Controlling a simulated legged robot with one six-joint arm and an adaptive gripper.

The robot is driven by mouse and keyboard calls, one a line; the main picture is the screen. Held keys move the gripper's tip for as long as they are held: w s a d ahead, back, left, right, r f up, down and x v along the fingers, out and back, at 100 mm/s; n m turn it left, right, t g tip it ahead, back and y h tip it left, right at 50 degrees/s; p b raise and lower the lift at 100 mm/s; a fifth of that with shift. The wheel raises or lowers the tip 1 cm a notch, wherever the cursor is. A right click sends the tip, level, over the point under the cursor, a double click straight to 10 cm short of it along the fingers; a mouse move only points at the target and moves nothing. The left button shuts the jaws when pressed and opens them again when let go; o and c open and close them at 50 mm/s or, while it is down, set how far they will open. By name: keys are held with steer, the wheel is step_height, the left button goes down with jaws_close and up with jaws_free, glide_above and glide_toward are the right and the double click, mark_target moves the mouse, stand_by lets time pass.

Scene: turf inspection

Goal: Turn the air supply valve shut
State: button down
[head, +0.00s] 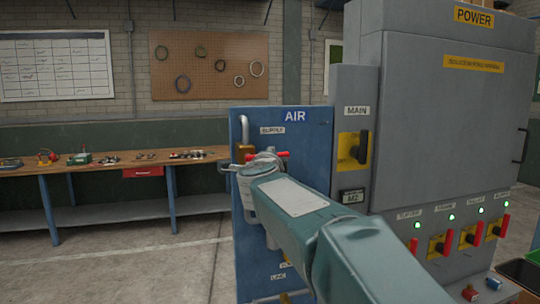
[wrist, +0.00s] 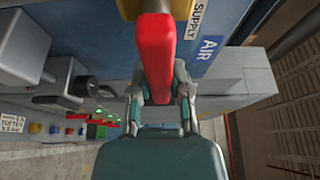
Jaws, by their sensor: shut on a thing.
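The air supply valve's red handle (wrist: 158,50) stretches from the yellow valve body at the top of the wrist view down between my fingers. My gripper (wrist: 160,92) is closed around its lower end, one finger on each side. In the head view, my gripper (head: 262,163) is at the blue AIR panel, just below the SUPPLY label (head: 272,130). A red piece of the handle (head: 282,154) shows to the right of the fingers there. The brass valve body (head: 245,152) shows to the left on a grey pipe (head: 244,130). My gripper and arm hide much of the handle and the lower panel.
A grey power cabinet (head: 450,110) stands close on the right, with a MAIN switch (head: 353,148) and several red-handled switches below green lights. A wooden workbench (head: 110,165) with tools is at the back left. The floor (head: 130,265) on the left is clear.

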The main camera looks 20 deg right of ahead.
steer(key=shift+f, duration=0.35)
steer(key=c, duration=0.6)
jaws_free()
steer(key=shift+o, duration=0.2)
steer(key=shift+r, duration=0.1)
steer(key=shift+s+a, duration=0.1)
steer(key=shift+s, duration=0.15)
steer(key=v, duration=1.1)
steer(key=shift+s+a, duration=0.15)
steer(key=shift+a, duration=0.05)
